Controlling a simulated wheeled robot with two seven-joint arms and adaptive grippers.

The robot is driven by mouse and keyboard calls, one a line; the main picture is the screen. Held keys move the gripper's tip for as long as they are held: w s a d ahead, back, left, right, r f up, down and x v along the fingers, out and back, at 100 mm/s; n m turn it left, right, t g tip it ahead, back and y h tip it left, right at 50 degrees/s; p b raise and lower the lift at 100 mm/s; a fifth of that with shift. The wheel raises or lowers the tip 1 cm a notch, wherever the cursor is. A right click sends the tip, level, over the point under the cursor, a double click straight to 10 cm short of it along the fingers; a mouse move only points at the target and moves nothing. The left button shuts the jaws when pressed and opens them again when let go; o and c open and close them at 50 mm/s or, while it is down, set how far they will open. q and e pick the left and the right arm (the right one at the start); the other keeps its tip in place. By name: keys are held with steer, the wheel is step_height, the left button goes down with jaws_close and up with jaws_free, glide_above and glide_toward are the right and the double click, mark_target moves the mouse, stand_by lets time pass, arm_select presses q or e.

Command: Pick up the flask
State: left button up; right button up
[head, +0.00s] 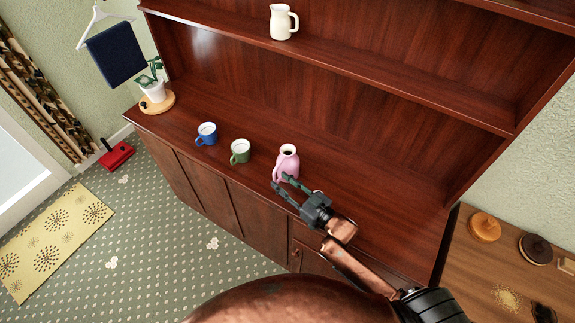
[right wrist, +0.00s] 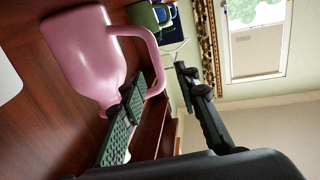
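A pink flask (head: 287,162) with a side handle stands upright on the dark wooden cabinet's counter. It fills the upper left of the right wrist view (right wrist: 88,55), its handle towards the fingers. My right gripper (head: 280,181) is at the flask's lower front side in the head view. Its two dark fingers are apart, also in the right wrist view (right wrist: 166,76). One finger overlaps the flask's handle and body there; I cannot tell whether it touches. Nothing is held. A cream jug (head: 283,22) stands on the shelf above. My left gripper is not in view.
A green mug (head: 240,151) and a blue mug (head: 206,133) stand left of the flask. A potted plant (head: 153,90) on a round wooden board is at the counter's far left. The counter right of the flask is clear. A side table (head: 480,266) holds several small items.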

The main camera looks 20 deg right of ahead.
mark_target(275, 178)
steer(key=x, duration=0.4)
steer(key=shift+w, duration=0.15)
jaws_close()
stand_by(0.7)
steer(key=shift+r, duration=0.15)
